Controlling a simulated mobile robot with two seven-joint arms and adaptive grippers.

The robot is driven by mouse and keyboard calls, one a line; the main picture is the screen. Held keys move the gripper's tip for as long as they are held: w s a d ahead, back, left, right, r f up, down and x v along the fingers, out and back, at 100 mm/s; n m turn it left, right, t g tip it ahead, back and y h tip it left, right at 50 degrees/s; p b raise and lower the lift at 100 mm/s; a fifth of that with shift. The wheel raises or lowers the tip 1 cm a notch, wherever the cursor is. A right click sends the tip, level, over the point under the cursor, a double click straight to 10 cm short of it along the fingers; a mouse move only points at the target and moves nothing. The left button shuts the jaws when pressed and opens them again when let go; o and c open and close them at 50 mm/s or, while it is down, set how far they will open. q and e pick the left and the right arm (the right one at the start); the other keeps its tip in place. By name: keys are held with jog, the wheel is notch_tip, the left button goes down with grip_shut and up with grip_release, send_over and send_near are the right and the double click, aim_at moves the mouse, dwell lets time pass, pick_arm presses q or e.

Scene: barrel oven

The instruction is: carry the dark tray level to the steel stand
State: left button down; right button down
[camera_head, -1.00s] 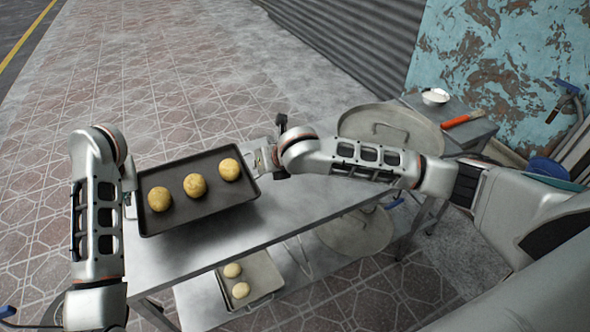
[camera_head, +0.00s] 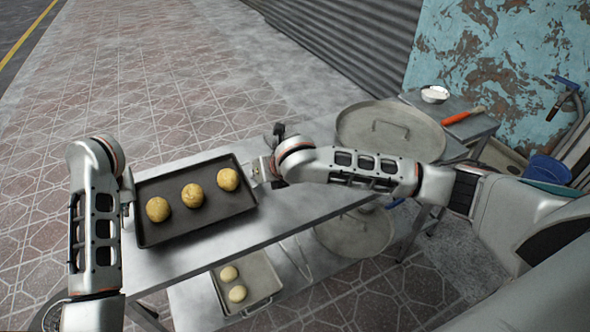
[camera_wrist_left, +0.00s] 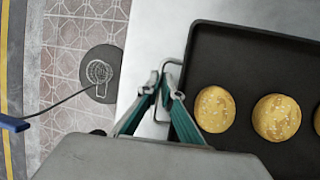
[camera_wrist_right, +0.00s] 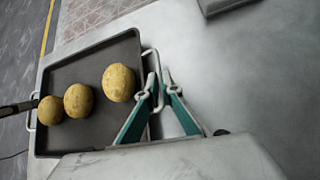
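The dark tray (camera_head: 222,212) carries three golden buns in a row and looks close to level. It is over the left end of the steel stand (camera_head: 300,213); I cannot tell whether it touches the top. My left gripper (camera_wrist_left: 161,82) is shut on the tray's wire handle at one short end. My right gripper (camera_wrist_right: 160,82) is shut on the handle at the opposite end. In the head view the left fingers (camera_head: 128,196) are partly hidden by the wrist, and the right fingers (camera_head: 262,171) show small beside the tray.
A smaller tray (camera_head: 258,272) with two pale buns and another round lid (camera_head: 350,235) are on the lower shelf. A side table (camera_head: 470,130) holds a white bowl (camera_head: 434,95) and a red-handled tool (camera_head: 460,118).

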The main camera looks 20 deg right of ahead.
pick_arm(q)
jog(key=shift+f, duration=0.45)
pick_arm(e)
jog(key=shift+f, duration=0.45)
pick_arm(q)
jog(key=c, duration=2.6)
grip_release()
jog(key=shift+f, duration=0.1)
pick_arm(e)
jog(key=c, duration=2.6)
grip_release()
jog(key=shift+f, duration=0.15)
pick_arm(q)
jog(key=o, duration=0.3)
pick_arm(e)
jog(key=o, duration=0.4)
jog(key=shift+c, duration=0.2)
jog(key=shift+s+r, duration=0.1)
jog(key=shift+r, duration=0.1)
pick_arm(q)
jog(key=shift+r, duration=0.2)
jog(key=v, duration=0.7)
jog(key=shift+s+d+r, duration=0.1)
jog(key=shift+s+r, duration=0.05)
pick_arm(e)
jog(key=v, duration=1.2)
